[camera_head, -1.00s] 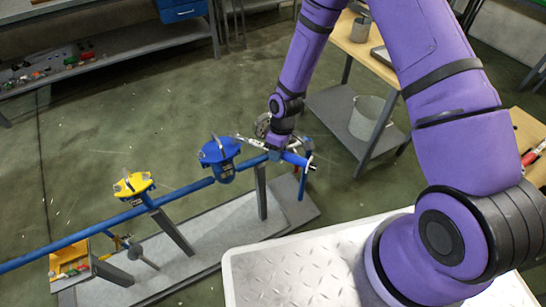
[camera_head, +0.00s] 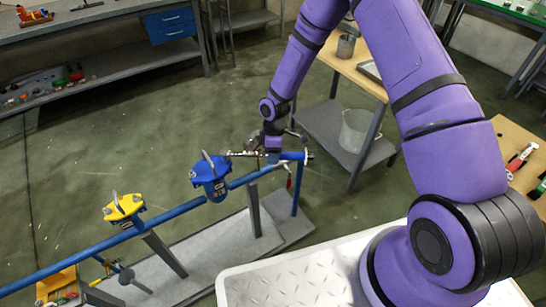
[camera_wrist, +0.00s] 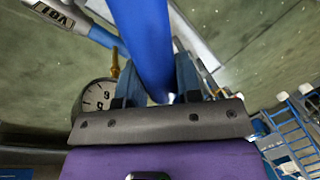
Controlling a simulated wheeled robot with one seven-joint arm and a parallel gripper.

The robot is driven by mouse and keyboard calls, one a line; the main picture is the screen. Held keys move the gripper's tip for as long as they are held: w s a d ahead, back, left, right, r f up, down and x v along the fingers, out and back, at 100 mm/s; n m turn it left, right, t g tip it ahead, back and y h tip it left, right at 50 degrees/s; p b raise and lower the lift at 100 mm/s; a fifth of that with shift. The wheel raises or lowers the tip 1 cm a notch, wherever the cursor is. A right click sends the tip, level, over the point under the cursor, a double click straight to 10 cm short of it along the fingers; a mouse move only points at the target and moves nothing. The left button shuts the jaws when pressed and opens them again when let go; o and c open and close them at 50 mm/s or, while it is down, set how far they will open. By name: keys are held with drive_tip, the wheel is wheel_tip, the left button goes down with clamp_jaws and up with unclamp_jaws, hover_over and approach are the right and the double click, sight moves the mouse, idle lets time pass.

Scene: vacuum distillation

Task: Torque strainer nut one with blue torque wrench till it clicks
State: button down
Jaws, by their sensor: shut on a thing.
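My gripper (camera_head: 273,153) is shut on a blue bar-like thing, which I take to be the torque wrench's handle; in the wrist view this blue handle (camera_wrist: 143,40) runs up from between the fingers. In the head view a thin silver bar (camera_head: 243,153) reaches left from my gripper, above the pipe. Its tip is to the upper right of a blue-bodied pipe unit (camera_head: 209,180) with a handle-like bar on top. A yellow-topped unit (camera_head: 123,208) sits further left along the line. Strainer nut one is too small to pick out, and I cannot tell whether the wrench touches any nut.
The blue pipe (camera_head: 75,262) runs on grey posts over a grey base plate (camera_head: 180,268). A round gauge (camera_wrist: 97,95) and a V01 label (camera_wrist: 55,14) show in the wrist view. A wooden-topped table (camera_head: 355,70) with a bucket (camera_head: 356,130) on its shelf stands behind.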

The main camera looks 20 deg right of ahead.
drive_tip(key=shift+s+a+m, duration=0.3)
drive_tip(key=shift+s+m, duration=0.2)
drive_tip(key=shift+s, duration=0.2)
drive_tip(key=shift+s+a+m, duration=0.3)
drive_tip(key=shift+s+m, duration=0.2)
drive_tip(key=shift+s, duration=0.2)
drive_tip(key=shift+s+a+m+y, duration=0.2)
drive_tip(key=shift+s+a+m, duration=0.25)
drive_tip(key=shift+s+m, duration=0.15)
drive_tip(key=shift+s+a+m+y, duration=0.2)
drive_tip(key=shift+s+a+m, duration=0.3)
drive_tip(key=shift+s, duration=0.15)
drive_tip(key=shift+s, duration=0.1)
drive_tip(key=shift+s+a+m+t, duration=0.4)
drive_tip(key=shift+s+a+m, duration=0.6)
drive_tip(key=shift+s+a+m+y, duration=0.15)
drive_tip(key=shift+s+a+m, duration=0.3)
drive_tip(key=shift+a+m, duration=0.15)
drive_tip(key=shift+s+a+m+y, duration=0.15)
drive_tip(key=shift+s+a+m, duration=0.35)
drive_tip(key=shift+a, duration=0.15)
